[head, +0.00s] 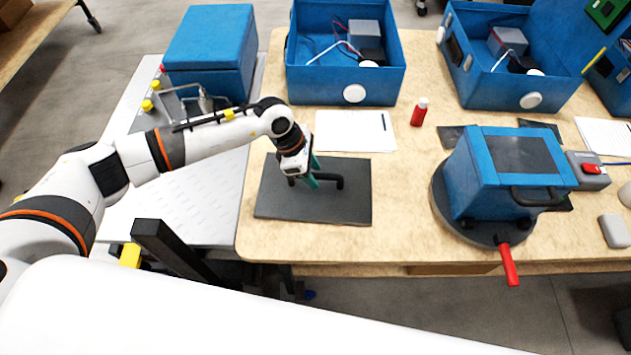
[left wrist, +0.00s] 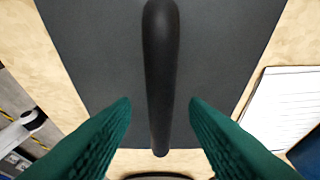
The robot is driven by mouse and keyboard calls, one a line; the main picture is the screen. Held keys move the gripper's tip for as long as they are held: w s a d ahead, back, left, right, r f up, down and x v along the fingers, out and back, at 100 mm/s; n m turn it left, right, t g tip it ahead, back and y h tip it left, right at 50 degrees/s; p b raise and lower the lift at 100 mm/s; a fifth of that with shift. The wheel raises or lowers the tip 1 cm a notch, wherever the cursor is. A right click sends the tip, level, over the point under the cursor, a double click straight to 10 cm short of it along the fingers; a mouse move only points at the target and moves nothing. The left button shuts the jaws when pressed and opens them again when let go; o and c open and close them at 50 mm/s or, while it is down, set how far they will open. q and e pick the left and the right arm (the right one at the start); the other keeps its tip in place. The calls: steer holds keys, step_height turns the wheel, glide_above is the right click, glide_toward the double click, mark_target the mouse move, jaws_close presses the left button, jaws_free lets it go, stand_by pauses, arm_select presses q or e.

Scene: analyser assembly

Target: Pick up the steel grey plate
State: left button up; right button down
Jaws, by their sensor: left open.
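The steel grey plate (head: 270,201) lies flat on the wooden table, near its front left corner. A black bar handle (head: 338,182) stands on top of it. My left gripper (head: 313,179) is over the plate at the handle. In the left wrist view the plate (left wrist: 105,60) fills the upper middle, and the black handle (left wrist: 160,75) runs between the two green fingers of my left gripper (left wrist: 160,112). The fingers are open, one on each side of the handle, with a gap to it. My right gripper is not in view.
White paper with a pen (head: 350,131) lies just behind the plate. A red bottle (head: 419,112) stands right of it. Open blue boxes (head: 345,86) stand at the back. A blue case with a handle (head: 475,180) sits on a round turntable at right. Table between plate and turntable is clear.

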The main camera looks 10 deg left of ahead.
arm_select(q)
steer(key=shift+x, duration=1)
jaws_close()
steer(key=shift+w+r, duration=0.1)
stand_by(0.5)
steer(key=shift+w+d+r, duration=0.1)
steer(key=shift+w+r, duration=0.05)
